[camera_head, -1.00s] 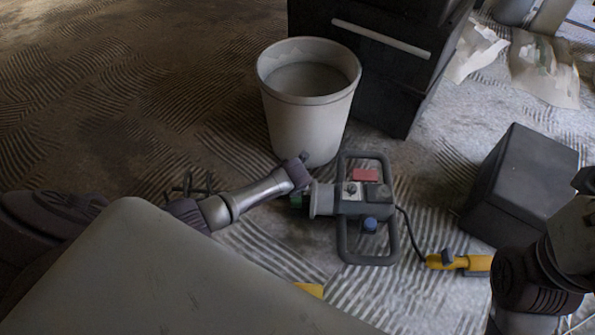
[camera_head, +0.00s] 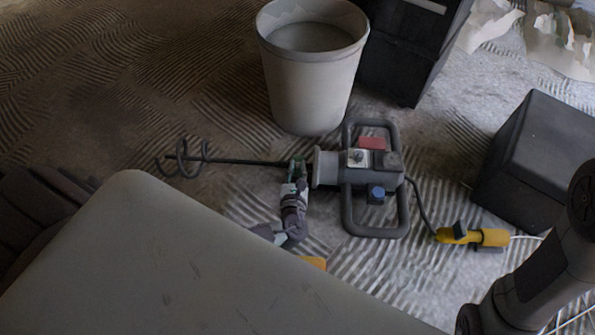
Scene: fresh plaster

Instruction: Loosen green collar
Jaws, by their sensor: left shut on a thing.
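A mixer drill (camera_head: 376,160) with a grey loop handle, a red patch and a blue knob lies on the floor. Its dark shaft (camera_head: 240,162) runs left from the drill's nose to a spiral paddle (camera_head: 182,158). The green collar (camera_head: 297,164) sits where the shaft meets the nose, partly covered by my gripper. My left gripper (camera_head: 297,178) comes up from below and is shut on the green collar. My right arm shows at the lower right, but its gripper is not in view.
A pale bucket (camera_head: 308,90) with grey contents stands just behind the drill. A black box (camera_head: 540,165) is at the right, and a dark cabinet (camera_head: 395,60) stands behind. A cable runs from the drill to a yellow connector (camera_head: 478,237). Ridged floor lies open at the left.

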